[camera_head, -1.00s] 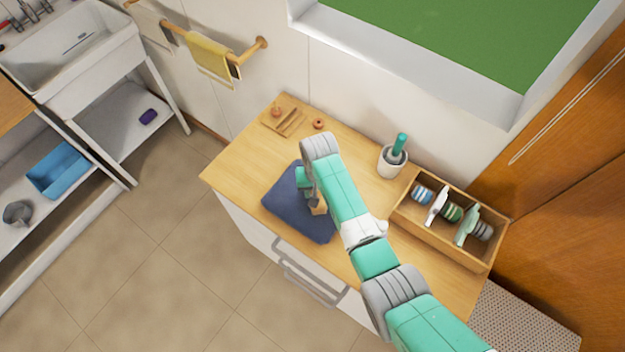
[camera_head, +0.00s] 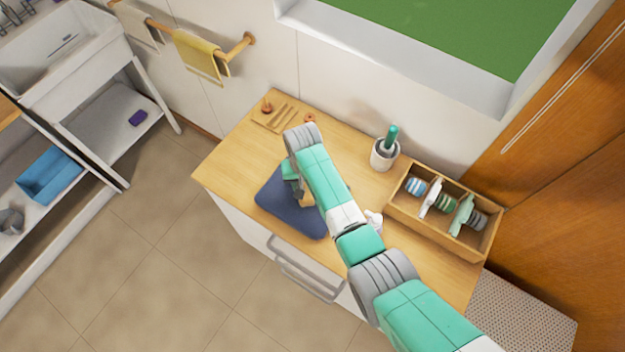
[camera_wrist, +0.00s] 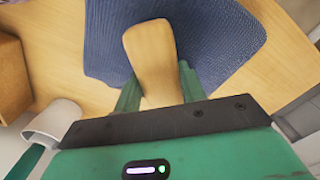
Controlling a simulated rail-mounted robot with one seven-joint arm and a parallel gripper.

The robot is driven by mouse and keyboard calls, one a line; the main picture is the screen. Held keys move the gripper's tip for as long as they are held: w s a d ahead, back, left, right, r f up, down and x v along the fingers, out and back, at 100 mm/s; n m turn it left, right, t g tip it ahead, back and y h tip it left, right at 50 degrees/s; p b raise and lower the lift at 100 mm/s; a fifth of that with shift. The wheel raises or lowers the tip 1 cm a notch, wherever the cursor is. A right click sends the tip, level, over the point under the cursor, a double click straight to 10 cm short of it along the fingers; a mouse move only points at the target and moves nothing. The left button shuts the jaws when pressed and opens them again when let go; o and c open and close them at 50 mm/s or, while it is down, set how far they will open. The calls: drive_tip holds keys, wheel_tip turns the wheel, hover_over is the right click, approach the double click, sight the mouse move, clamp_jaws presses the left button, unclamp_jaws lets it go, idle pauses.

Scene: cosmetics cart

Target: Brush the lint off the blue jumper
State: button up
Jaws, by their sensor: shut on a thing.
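The blue jumper (camera_head: 282,212) lies folded flat on the wooden counter top, partly hidden by my arm. It also fills the upper part of the wrist view (camera_wrist: 215,40). My gripper (camera_head: 297,185) is over the jumper, shut on a wooden brush (camera_wrist: 155,55). In the wrist view the brush sticks out between the two green fingers (camera_wrist: 160,92) and overlaps the jumper. Its bristles are hidden, and I cannot tell whether it touches the cloth. I can make out no lint on the visible cloth.
A wooden box (camera_head: 437,228) with compartments holds several rolled and upright items at the right. A white cup (camera_head: 383,156) with a green-handled thing stands at the back. A small wooden tray (camera_head: 272,118) and ring (camera_head: 310,118) sit at the back left. The counter's left end is clear.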

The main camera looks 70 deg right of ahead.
drive_tip(key=shift+w+d+f+b, duration=0.1)
drive_tip(key=shift+w+b, duration=0.2)
drive_tip(key=shift+w, duration=0.1)
drive_tip(key=shift+w+d+f+b, duration=0.1)
drive_tip(key=shift+w+b, duration=0.2)
drive_tip(key=shift+w, duration=0.1)
wheel_tip(320, 180, up, 5)
drive_tip(key=p, duration=0.3)
drive_tip(key=shift+w+f, duration=0.1)
drive_tip(key=shift+w, duration=0.05)
wheel_tip(320, 180, up, 4)
drive_tip(key=p, duration=0.4)
